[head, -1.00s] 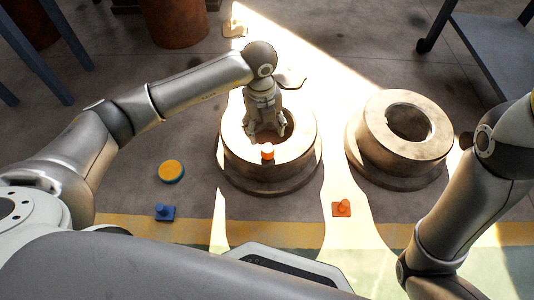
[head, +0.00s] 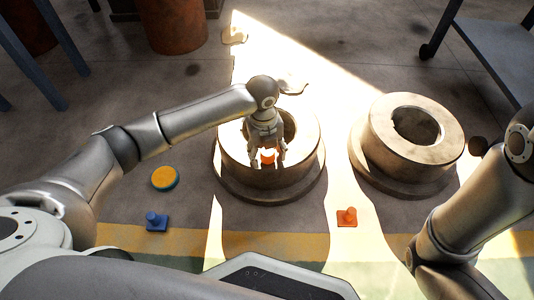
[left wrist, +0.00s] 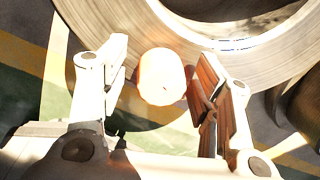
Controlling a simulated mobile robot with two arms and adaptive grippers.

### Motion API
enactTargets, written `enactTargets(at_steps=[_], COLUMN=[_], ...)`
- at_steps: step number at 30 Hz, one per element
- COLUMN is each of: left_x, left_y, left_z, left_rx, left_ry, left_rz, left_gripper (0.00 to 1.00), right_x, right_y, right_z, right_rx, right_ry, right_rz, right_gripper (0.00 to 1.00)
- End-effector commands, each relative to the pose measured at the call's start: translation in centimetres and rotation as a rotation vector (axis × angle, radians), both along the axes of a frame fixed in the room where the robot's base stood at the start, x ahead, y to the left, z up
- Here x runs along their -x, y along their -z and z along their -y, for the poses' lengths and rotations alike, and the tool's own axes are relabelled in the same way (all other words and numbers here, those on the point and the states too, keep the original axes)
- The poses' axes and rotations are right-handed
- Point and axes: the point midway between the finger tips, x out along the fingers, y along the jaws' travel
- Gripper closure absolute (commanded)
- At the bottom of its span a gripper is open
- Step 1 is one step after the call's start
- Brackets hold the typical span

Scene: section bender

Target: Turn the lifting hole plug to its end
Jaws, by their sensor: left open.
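The lifting hole plug (head: 267,155) is a small orange, round-topped piece at the near rim of the left stone ring (head: 240,160). My left gripper (head: 268,161) points down over it, with one finger on each side. In the left wrist view the plug (left wrist: 162,77) shows as a bright round top between the two open fingers of the left gripper (left wrist: 163,72), with gaps on both sides. The plug's lower part is hidden. My right arm shows at the right of the head view, but its gripper does not.
A second ring (head: 385,150) stands to the right. An orange knobbed piece (head: 347,217), a blue knobbed piece (head: 157,221) and a yellow-topped disc (head: 165,178) lie on the floor in front. A wheeled table (head: 490,50) is at the back right.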

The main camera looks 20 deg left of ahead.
Motion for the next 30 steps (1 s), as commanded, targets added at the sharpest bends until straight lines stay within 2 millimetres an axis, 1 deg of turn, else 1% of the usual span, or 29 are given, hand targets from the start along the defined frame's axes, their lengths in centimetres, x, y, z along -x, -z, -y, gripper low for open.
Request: enactTargets(at_steps=[4,12,15,23,30], left_x=[0.0,0.0,0.0,0.0,0.0], left_y=[0.0,0.0,0.0,-0.2,-0.4], left_z=[0.0,0.0,0.0,0.0,0.0], left_rx=[0.001,0.001,0.001,0.000,0.000], left_ry=[0.000,0.000,0.000,0.029,0.153], left_rz=[-0.001,-0.001,-0.001,0.000,-0.002], left_gripper=[0.43,0.77,0.88,0.88,0.88], right_x=[0.0,0.0,0.0,0.0,0.0], right_y=[0.0,0.0,0.0,-0.4,-1.8], right_z=[0.0,0.0,0.0,0.0,0.0], right_rx=[0.000,0.001,0.000,0.000,0.000], right_ry=[0.000,0.000,0.000,0.000,0.000], right_rz=[0.000,0.000,0.000,0.000,-0.001], right_gripper=[0.60,0.60,0.60,0.60,0.60])
